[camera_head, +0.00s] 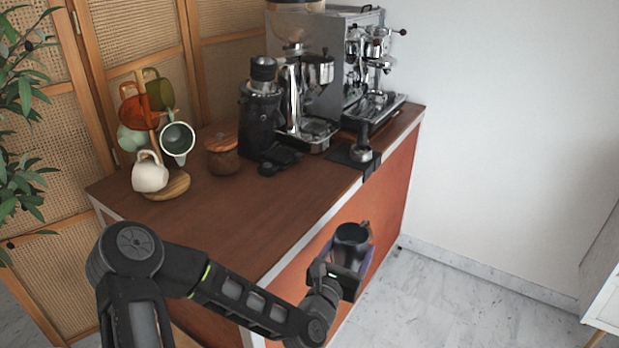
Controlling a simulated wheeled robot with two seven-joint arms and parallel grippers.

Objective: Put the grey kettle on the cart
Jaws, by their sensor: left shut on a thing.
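The grey kettle (350,238), a small dark jug-like vessel, is held by my left gripper (345,264) just off the cart's right front edge. It looks roughly upright. My left gripper is shut on it, and the fingers hide part of its lower body. The cart (225,232) has a brown wooden top and an orange side panel. The kettle appears beside that panel, not on the top. My right gripper is out of view.
A mug tree (177,184) with several mugs stands at the cart's left. A wooden jar (222,157), a black grinder (260,115) and an espresso machine (372,80) stand further back. A tamper (361,150) sits on a black mat near the right edge. The front top is clear.

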